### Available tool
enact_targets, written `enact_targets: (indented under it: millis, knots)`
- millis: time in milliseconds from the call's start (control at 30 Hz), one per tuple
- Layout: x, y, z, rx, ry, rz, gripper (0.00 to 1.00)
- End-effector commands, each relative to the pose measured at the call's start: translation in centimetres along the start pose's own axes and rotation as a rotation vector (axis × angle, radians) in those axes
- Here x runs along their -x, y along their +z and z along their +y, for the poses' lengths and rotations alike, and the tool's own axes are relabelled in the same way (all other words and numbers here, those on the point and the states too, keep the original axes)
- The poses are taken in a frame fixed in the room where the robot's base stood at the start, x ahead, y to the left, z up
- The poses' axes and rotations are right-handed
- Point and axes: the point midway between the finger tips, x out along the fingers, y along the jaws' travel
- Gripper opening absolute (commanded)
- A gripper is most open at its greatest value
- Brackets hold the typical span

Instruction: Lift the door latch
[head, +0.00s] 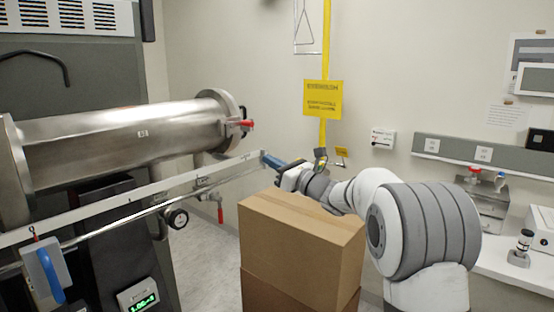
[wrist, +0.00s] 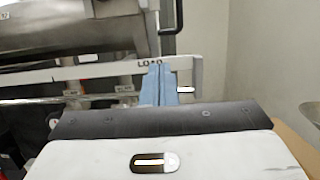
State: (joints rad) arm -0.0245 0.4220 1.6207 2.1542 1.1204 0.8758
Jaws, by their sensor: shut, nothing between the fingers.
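The metal cylinder (head: 120,137) has a round flanged end (head: 225,120) with a small red-tipped handle (head: 247,124), which may be the door latch. The cylinder also shows at the top left of the wrist view (wrist: 70,35), with a dark bent handle (wrist: 179,20) by its end. My gripper (head: 268,158) is below and right of the flanged end, at the far end of the white rail (head: 130,197). Its blue fingers (wrist: 158,82) are shut with nothing between them. They overlap the rail in the wrist view; contact is unclear.
A cardboard box (head: 300,240) stands under my arm. A red-handled valve (head: 219,208) and a gauge (head: 177,218) hang below the rail. A yellow sign (head: 322,99) is on the wall behind. A bench (head: 510,245) with small equipment stands at the right.

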Motion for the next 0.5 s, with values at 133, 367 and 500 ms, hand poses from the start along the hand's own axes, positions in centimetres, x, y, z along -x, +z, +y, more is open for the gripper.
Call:
enact_targets:
  millis: [133,367,500]
  knots:
    - [-3.5,0.3,0.1,0.0,0.003,0.001,0.0]
    - [-5.8,2.6,0.0,0.003,0.0,0.0,0.0]
    - [-6.0,3.7,0.0,0.003,-0.001,0.001,0.0]
